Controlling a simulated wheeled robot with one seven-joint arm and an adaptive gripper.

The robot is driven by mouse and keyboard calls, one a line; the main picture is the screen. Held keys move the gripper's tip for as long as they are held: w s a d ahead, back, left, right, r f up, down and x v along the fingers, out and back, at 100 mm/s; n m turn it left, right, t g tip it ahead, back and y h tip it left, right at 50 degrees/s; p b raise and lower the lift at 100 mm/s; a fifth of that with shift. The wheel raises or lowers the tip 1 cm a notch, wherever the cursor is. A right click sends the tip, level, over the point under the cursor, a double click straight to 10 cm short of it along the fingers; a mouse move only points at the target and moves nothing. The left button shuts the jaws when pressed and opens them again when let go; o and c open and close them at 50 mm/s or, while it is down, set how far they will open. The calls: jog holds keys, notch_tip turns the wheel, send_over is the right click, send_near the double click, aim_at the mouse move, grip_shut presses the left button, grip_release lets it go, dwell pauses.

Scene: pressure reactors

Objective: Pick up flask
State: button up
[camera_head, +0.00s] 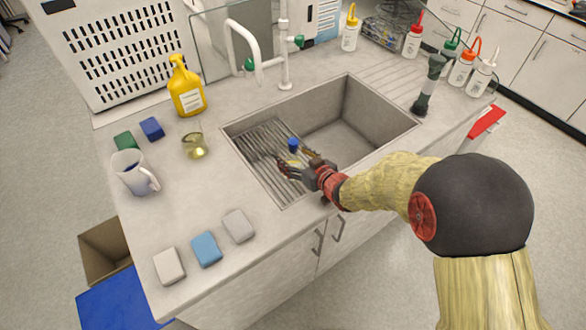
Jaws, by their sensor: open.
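A clear glass flask (195,148) with a little yellow liquid stands upright on the grey counter, left of the sink. My gripper (290,164) is over the left part of the sink, to the right of the flask and apart from it. Its fingers are open. A small item with a blue top (293,145) shows right at the fingers, partly hidden by them; I cannot tell whether it touches them.
A yellow bottle (187,88) stands behind the flask, and a white mug (133,173) to its left. Sponges (206,249) lie near the front edge. A white tap (246,50) rises behind the sink (375,125). Counter between flask and front sponges is clear.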

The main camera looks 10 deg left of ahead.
jog(key=shift+w+a+f, duration=0.15)
jog(key=shift+w+a, duration=0.15)
jog(key=shift+w, duration=0.05)
jog(key=shift+c, duration=0.5)
jog(key=c, duration=1.4)
